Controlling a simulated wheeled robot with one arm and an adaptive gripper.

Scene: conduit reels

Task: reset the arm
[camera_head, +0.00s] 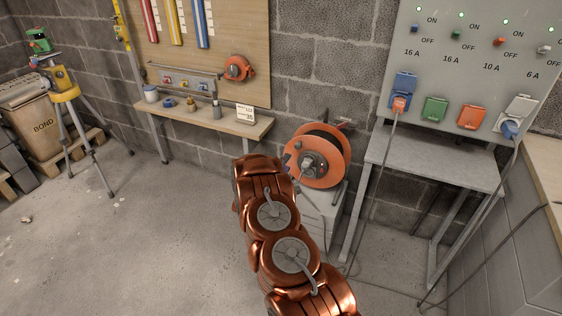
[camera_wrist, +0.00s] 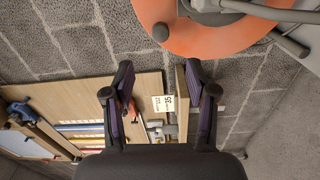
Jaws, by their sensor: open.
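My copper-coloured arm (camera_head: 275,225) reaches up from the bottom of the head view, its far end just left of the orange conduit reel (camera_head: 318,156). My gripper is hidden behind the arm there. In the wrist view my gripper (camera_wrist: 158,72) shows two dark fingers spread apart with nothing between them. The orange reel (camera_wrist: 215,38) fills the top of that view, past the fingertips. The wrist view appears upside down. A small white card (camera_wrist: 163,103) and the wooden shelf show between and behind the fingers.
A low wooden shelf (camera_head: 215,121) with small items stands against the block wall. A grey socket panel (camera_head: 467,66) with plugged cables hangs over a grey table (camera_head: 432,160). A yellow tripod (camera_head: 75,110) and a BOND box (camera_head: 45,127) stand at left.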

